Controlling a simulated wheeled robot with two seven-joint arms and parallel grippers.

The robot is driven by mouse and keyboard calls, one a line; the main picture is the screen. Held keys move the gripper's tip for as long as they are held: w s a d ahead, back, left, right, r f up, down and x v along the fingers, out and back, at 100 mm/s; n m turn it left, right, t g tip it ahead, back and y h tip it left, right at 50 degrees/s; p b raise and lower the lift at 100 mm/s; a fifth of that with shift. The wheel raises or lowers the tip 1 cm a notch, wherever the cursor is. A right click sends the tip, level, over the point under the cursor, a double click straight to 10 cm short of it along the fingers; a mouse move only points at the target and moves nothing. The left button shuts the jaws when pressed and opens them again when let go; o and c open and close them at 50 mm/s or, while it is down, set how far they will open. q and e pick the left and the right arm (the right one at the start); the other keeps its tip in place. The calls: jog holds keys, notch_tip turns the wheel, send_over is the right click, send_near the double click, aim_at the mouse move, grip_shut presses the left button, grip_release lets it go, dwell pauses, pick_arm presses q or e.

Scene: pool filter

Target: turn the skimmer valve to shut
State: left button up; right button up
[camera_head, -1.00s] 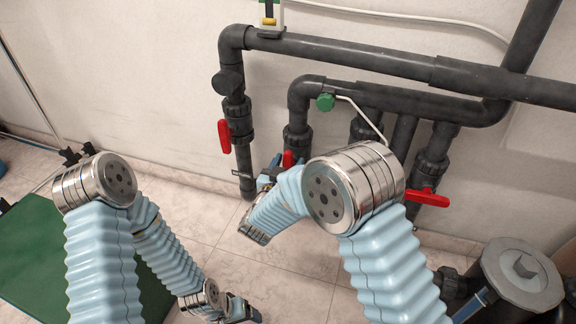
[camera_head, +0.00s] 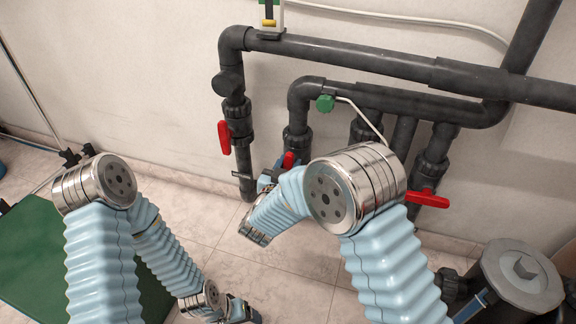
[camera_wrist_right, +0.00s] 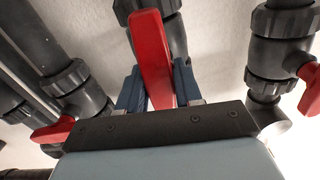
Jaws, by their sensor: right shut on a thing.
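In the head view, three red valve handles show on the dark grey pipes: a left one (camera_head: 224,137), a middle one (camera_head: 290,160) and a right one (camera_head: 427,198). I see no label telling which is the skimmer valve. My right gripper (camera_head: 272,178) is at the middle handle, largely hidden behind my own arm. In the right wrist view, its blue fingers (camera_wrist_right: 158,88) stand on either side of the red middle handle (camera_wrist_right: 152,55) and are shut on it. My left gripper (camera_head: 243,312) is low near the floor, away from the valves; its fingers are unclear.
Dark pipes (camera_head: 350,58) run along the white wall above the valves. A grey lidded filter housing (camera_head: 522,275) stands at the lower right. A green mat (camera_head: 35,250) lies at the left. Tiled floor shows between.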

jog(key=m, duration=0.4)
jog(key=shift+s+d+f, duration=0.1)
jog(key=shift+d, duration=0.05)
jog(key=m, duration=0.4)
jog(key=shift+d+f+m, duration=0.15)
jog(key=shift+d+m, duration=0.05)
jog(key=shift+m, duration=0.2)
jog(key=m, duration=0.4)
jog(key=shift+s+d+f, duration=0.1)
jog(key=shift+f, duration=0.1)
jog(key=shift+f+m, duration=0.2)
jog(key=shift+m, duration=1.8)
jog(key=o, duration=1)
jog(key=shift+c, duration=0.2)
